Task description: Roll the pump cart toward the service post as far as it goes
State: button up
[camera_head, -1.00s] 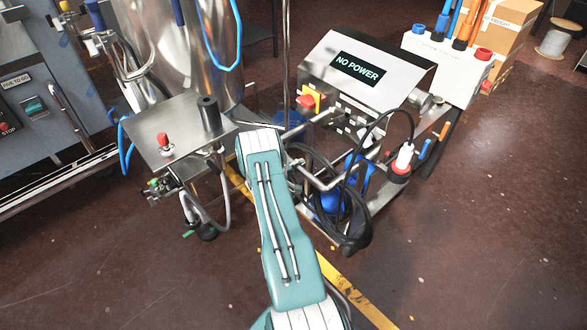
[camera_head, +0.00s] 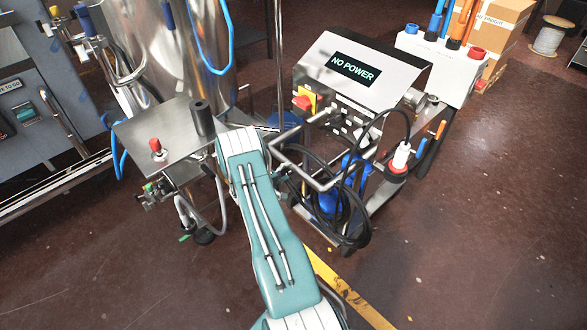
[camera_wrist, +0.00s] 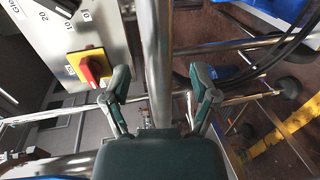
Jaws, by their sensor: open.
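The pump cart (camera_head: 368,112) stands at the centre right in the head view, with a slanted steel box and a "NO POWER" display. Its steel push handle (camera_head: 303,170) points towards me, and a black cable hangs coiled below it. The white service post (camera_head: 440,55), with coloured fittings on top, stands just behind the cart to the right. In the wrist view, my open gripper (camera_wrist: 159,82) has its fingers on either side of a steel bar (camera_wrist: 157,45), which looks like the handle; I cannot tell whether they touch it. In the head view, my arm mostly hides the gripper.
A steel tank (camera_head: 180,50) and a small steel table (camera_head: 165,135) with a red knob stand left of the cart. A cardboard box (camera_head: 495,30) and a cable spool (camera_head: 548,38) lie behind. A yellow line (camera_head: 345,290) crosses the floor, which is clear at the right.

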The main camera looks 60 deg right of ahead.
jog(key=v, duration=0.8)
jog(key=a+r+m+y, duration=0.1)
jog(key=a+r+y, duration=0.1)
jog(key=a+r, duration=0.45)
jog(key=s+a+r+y, duration=0.1)
jog(key=a+r+y, duration=0.15)
jog(key=r, duration=0.75)
jog(key=a+r+m+y, duration=0.1)
jog(key=a+r, duration=0.5)
jog(key=r, duration=0.3)
jog(key=s+a+r+n+t+y, duration=0.1)
jog(key=s+a+r+t+y, duration=0.2)
jog(key=a, duration=0.5)
jog(key=s+a+r+n+t+y, duration=0.2)
jog(key=s+a+r+t+y, duration=0.1)
jog(key=s+a+r, duration=0.2)
jog(key=s+a+r+n+t+y, duration=0.1)
jog(key=s+a+r+t+y, duration=0.2)
jog(key=s+a, duration=0.4)
jog(key=a+r+y, duration=0.1)
jog(key=a+r, duration=0.1)
jog(key=a, duration=0.4)
jog(key=shift+s+a+n, duration=0.25)
jog(key=shift+s+n, duration=0.05)
jog(key=shift+s, duration=0.1)
jog(key=shift+c, duration=0.3)
